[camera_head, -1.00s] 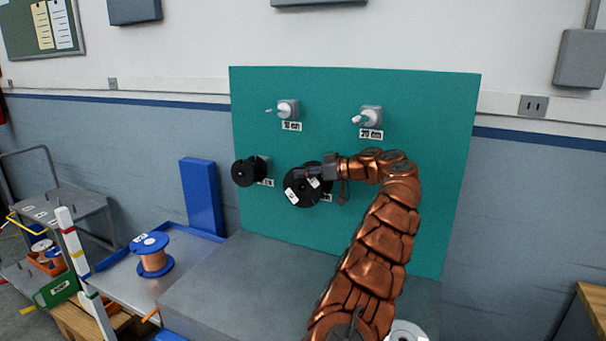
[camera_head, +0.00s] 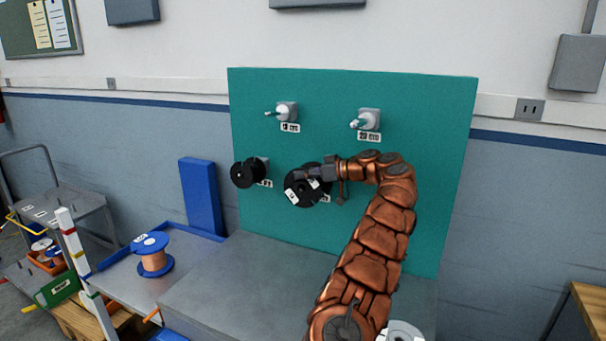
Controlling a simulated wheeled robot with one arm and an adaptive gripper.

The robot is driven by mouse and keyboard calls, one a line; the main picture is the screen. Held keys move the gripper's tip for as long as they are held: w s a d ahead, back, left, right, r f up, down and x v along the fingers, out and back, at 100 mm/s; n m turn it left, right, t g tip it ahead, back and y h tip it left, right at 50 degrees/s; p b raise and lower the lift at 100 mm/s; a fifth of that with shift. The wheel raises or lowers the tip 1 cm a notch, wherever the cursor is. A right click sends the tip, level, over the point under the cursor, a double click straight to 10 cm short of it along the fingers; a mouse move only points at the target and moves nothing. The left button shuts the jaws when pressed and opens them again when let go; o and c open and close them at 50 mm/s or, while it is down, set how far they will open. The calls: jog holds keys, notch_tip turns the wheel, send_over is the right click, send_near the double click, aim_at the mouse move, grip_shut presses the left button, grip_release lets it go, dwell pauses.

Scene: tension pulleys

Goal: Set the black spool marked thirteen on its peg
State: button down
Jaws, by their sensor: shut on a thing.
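A black spool (camera_head: 300,193) with white labels is held in front of the lower right part of the teal board (camera_head: 281,220). My gripper (camera_head: 308,174) is shut on this spool from the right side. The number on its labels is too small to read. The peg behind it is hidden, and I cannot tell whether the spool is around it. A label beside it is mostly covered. A second black spool (camera_head: 246,172) hangs at the lower left of the board. Two upper pegs are bare: the left peg (camera_head: 284,111) and the right peg (camera_head: 364,121).
A blue-flanged copper spool (camera_head: 153,262) stands on the lower table at left, near a blue upright block (camera_head: 201,197). The grey bench top (camera_head: 240,280) below the board is largely clear. A trolley (camera_head: 75,215) stands at far left.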

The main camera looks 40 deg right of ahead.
jog(key=shift+d, duration=0.2)
jog(key=c, duration=1.5)
grip_release()
jog(key=shift+d, duration=0.1)
jog(key=o, duration=0.6)
jog(key=v, duration=0.9)
